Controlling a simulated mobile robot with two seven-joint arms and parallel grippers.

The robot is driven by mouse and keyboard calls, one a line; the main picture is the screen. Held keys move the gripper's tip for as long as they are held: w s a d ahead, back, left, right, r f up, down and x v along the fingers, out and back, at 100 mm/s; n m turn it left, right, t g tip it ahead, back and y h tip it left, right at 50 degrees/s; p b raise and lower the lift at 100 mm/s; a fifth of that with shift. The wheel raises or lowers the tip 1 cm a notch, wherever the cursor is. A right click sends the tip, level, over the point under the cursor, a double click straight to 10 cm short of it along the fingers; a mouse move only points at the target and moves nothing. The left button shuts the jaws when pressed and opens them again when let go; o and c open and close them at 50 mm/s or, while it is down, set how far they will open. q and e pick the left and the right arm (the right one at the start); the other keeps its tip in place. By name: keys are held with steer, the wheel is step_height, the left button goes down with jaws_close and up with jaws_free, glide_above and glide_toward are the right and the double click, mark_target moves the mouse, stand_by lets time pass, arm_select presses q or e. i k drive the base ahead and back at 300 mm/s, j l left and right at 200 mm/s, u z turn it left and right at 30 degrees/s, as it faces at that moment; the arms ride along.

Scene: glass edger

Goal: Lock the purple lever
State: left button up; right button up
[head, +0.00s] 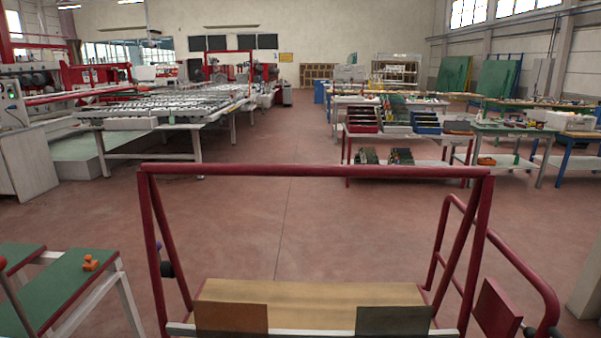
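I cannot clearly make out a purple lever in the head view. A small dark bluish-purple round knob (167,270) shows beside the left post of a red frame (315,170), low on the left. I cannot tell whether it belongs to a lever. Small dark knobs (528,332) also show at the lower right, partly cut off by the picture edge. Neither of my grippers is in view.
The red frame stands close in front, with a wooden board (310,293) low between its posts. A green-topped table (55,290) with an orange item (90,263) is at left. Red curved rails (510,255) are at right. Open floor (290,215) lies beyond.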

mark_target(167, 269)
steer(key=k+j, duration=0.1)
steer(key=j, duration=0.9)
steer(key=k+j, duration=0.15)
steer(key=j, duration=0.35)
steer(key=k+j, duration=0.1)
steer(key=j, duration=0.85)
steer(key=k+z, duration=0.05)
